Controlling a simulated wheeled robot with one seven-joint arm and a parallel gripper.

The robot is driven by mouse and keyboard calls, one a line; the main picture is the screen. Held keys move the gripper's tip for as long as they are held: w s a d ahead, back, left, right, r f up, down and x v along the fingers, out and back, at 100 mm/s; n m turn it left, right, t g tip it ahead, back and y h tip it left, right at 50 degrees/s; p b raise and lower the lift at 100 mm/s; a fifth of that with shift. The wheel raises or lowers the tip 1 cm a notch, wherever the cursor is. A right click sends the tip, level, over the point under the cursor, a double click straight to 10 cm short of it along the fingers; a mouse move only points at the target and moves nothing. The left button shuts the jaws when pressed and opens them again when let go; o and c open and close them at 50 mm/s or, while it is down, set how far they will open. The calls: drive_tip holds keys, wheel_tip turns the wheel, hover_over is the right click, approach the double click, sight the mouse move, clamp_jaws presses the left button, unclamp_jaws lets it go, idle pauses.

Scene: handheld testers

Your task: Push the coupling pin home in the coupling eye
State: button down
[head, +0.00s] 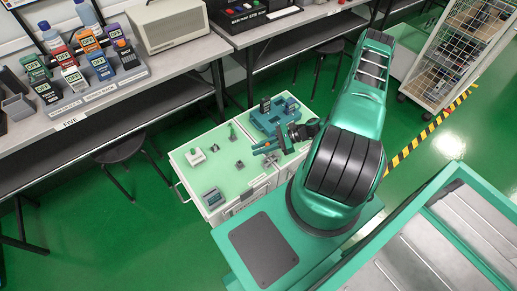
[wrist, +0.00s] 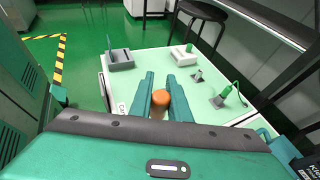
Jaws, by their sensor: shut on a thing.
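My gripper (head: 266,147) is held over the right part of the pale green cart top. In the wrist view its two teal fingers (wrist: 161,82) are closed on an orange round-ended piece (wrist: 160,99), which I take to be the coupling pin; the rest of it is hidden. The coupling eye cannot be picked out for sure.
On the cart top (head: 206,175) stand a white block (head: 195,157), a grey box (head: 212,197), a green post (head: 232,131) on a plate, and a teal fixture (head: 270,118) beside my gripper. A bench (head: 110,100) lies behind.

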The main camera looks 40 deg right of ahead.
drive_tip(key=shift+f, duration=2.25)
drive_tip(key=shift+f, duration=2.15)
drive_tip(key=c, duration=1.6)
unclamp_jaws()
drive_tip(key=shift+d, duration=0.1)
drive_tip(key=v, duration=1)
drive_tip(key=shift+s+d+r, duration=0.1)
drive_tip(key=shift+s+d, duration=0.1)
drive_tip(key=shift+d, duration=0.05)
